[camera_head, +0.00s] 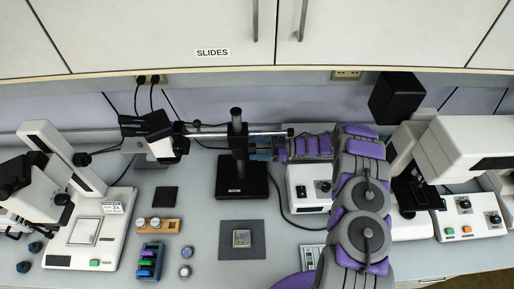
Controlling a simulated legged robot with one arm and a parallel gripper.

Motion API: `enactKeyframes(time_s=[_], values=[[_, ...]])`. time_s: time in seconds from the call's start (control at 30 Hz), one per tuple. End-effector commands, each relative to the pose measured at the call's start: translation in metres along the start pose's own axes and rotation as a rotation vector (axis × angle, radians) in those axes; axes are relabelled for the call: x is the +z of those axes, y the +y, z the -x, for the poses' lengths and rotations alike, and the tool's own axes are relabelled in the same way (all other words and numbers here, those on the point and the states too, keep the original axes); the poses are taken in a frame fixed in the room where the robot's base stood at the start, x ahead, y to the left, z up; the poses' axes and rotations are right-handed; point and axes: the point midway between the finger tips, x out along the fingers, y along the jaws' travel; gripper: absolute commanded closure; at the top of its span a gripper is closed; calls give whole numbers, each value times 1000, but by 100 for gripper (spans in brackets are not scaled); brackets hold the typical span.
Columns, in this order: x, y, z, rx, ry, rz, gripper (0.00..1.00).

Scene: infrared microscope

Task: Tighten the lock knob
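A boom stand (237,125) with a black upright post and a black base stands in the middle of the bench. A silver horizontal boom (215,134) crosses the post and carries a black and white microscope head (152,132) at its left end. My gripper (261,155) is at the right side of the post, just below the boom, close to or touching the clamp area. The lock knob cannot be made out clearly; my gripper may cover it. The fingers are too small to tell open from shut.
A white microscope (88,235) stands at left and a large white instrument (470,150) at right. A control box (308,190) sits beside my arm. A dark mat (242,252) with a small chip, a vial rack (151,262) and cupboards above (160,35) surround the stand.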

Motion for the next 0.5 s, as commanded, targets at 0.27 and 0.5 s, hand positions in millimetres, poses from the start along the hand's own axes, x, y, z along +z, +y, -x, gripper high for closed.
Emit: enactKeyframes(time_s=[0.27,0.5], values=[[0,0,1,0,0,0,30],[0,1,32,3,-2,3,30]])
